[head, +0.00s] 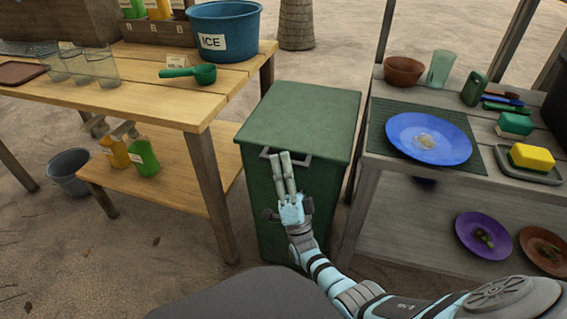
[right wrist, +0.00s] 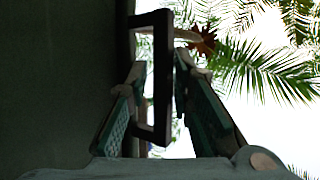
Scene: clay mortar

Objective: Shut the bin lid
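The green bin (head: 265,215) stands between the wooden table and the grey shelf unit. Its lid (head: 305,115) lies flat over the top and looks shut. A grey handle loop (head: 303,160) sticks out at the lid's front edge and shows dark in the right wrist view (right wrist: 163,80). My right gripper (head: 279,156) is at this handle, its two fingers pointing up in front of the bin. In the right wrist view its fingers (right wrist: 160,75) stand apart on either side of the handle's outer bar, with a gap showing. My left gripper is out of view.
The wooden table (head: 150,95) on the left carries glasses, a green scoop (head: 190,74) and a blue ice bucket (head: 224,30). The grey shelf unit (head: 385,180) on the right holds a blue plate (head: 400,135) and sponges. Both stand close beside the bin.

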